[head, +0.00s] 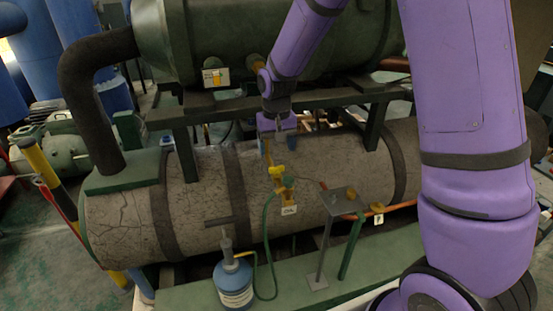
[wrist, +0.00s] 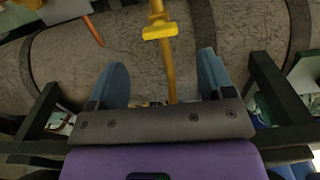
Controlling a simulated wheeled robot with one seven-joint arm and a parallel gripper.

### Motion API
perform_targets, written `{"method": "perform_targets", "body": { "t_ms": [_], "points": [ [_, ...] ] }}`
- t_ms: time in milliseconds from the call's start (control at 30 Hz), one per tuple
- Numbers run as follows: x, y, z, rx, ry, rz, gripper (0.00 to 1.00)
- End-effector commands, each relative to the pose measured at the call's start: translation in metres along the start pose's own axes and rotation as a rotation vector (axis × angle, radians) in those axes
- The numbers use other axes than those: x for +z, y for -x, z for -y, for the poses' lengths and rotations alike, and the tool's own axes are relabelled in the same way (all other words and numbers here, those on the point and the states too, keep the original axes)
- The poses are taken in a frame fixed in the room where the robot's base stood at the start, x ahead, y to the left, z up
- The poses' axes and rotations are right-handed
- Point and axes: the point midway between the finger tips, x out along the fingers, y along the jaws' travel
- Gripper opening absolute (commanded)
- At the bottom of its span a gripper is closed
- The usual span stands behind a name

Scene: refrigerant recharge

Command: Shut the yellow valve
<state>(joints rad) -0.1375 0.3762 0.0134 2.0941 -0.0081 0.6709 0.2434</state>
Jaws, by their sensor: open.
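A yellow valve handle (head: 277,171) sits on a brass pipe fitting in front of the grey cracked tank in the head view. In the wrist view the yellow handle (wrist: 160,31) shows near the top centre, on a vertical brass pipe (wrist: 167,72). My gripper (head: 279,140) is just above the handle in the head view. In the wrist view my gripper (wrist: 163,72) is open, its two blue-grey fingers on either side of the pipe. No contact with the handle shows.
A green hose (head: 267,245) runs from the fitting towards a blue gas cylinder (head: 233,283). A small metal stand (head: 341,201) is to the right. The grey tank (head: 200,200) lies behind, with a dark green frame (head: 270,107) above it.

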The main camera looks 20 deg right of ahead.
Motion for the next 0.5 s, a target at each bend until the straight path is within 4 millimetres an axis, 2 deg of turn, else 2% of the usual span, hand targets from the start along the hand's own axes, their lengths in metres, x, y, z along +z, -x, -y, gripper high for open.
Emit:
{"method": "perform_targets", "body": {
  "t_ms": [33,200,500],
  "points": [
    [-0.001,0.01,0.0,-0.001,0.0,-0.004,0.74],
    [0.0,0.031,0.0,-0.001,0.0,-0.002,0.74],
    [0.0,0.04,0.0,0.0,-0.001,0.001,0.74]
  ]
}}
